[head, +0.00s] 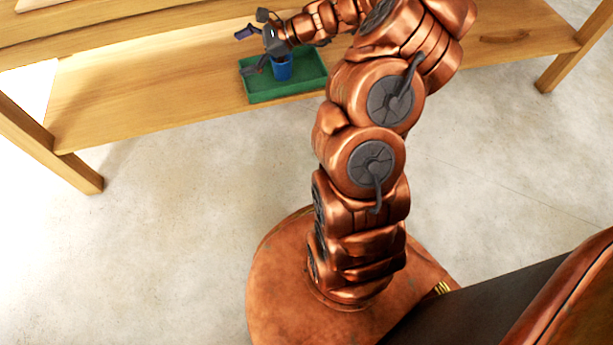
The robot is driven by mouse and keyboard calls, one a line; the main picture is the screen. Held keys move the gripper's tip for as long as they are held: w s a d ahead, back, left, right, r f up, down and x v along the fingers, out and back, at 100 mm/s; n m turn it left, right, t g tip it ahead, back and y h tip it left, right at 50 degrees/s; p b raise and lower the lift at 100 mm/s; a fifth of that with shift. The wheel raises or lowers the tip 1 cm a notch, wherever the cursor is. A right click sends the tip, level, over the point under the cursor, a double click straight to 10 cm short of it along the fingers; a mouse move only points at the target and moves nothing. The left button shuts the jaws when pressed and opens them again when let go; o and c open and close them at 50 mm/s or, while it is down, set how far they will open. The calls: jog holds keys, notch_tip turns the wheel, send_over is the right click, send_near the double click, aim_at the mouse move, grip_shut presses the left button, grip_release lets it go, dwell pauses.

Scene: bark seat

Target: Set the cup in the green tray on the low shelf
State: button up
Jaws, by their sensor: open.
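The green tray (300,92) lies on the low wooden shelf (150,108). A blue cup (282,70) stands inside the tray, toward its left half, and looks upright. My gripper (246,52) is at the tray, just left of and above the cup, with its dark fingers spread apart. It is open, and a gap seems to separate the fingers from the cup, though the angle makes contact hard to judge. The upper part of the cup is partly hidden by my gripper, and the back right of the tray is partly hidden by my arm.
The upper board (130,30) of the bench runs above the shelf, close over my gripper. Wooden legs stand at the left (50,145) and right (575,55). The shelf is bare left of the tray. The concrete floor (170,240) in front is clear.

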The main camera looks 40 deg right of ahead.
jog(key=s+a+r+n+g, duration=0.2)
jog(key=s+a+n, duration=0.1)
jog(key=a, duration=0.3)
jog(key=s+a+r+n+g, duration=0.3)
jog(key=s+a+n, duration=0.1)
jog(key=a, duration=0.2)
jog(key=s+a+r+n+g+h, duration=0.15)
jog(key=s+a+n+g, duration=0.4)
jog(key=s, duration=0.65)
jog(key=s+d+n+h, duration=0.3)
jog(key=s+n+h, duration=0.1)
jog(key=s, duration=0.7)
jog(key=s+d+f+n+h, duration=0.1)
jog(key=s+d+n+h, duration=0.2)
jog(key=s, duration=0.7)
jog(key=shift+s+f+n+g+h, duration=0.25)
jog(key=shift+s+n+g+h, duration=0.15)
jog(key=shift+n+h, duration=0.6)
jog(key=shift+w, duration=0.1)
notch_tip(320, 180, up, 40)
jog(key=w+t+p, duration=0.1)
jog(key=p, duration=3.6)
jog(key=shift+d+f+t+p, duration=0.15)
jog(key=shift+f+t+p, duration=0.05)
jog(key=shift+t+p, duration=0.2)
jog(key=shift+w+m, duration=0.1)
jog(key=shift+m, duration=0.15)
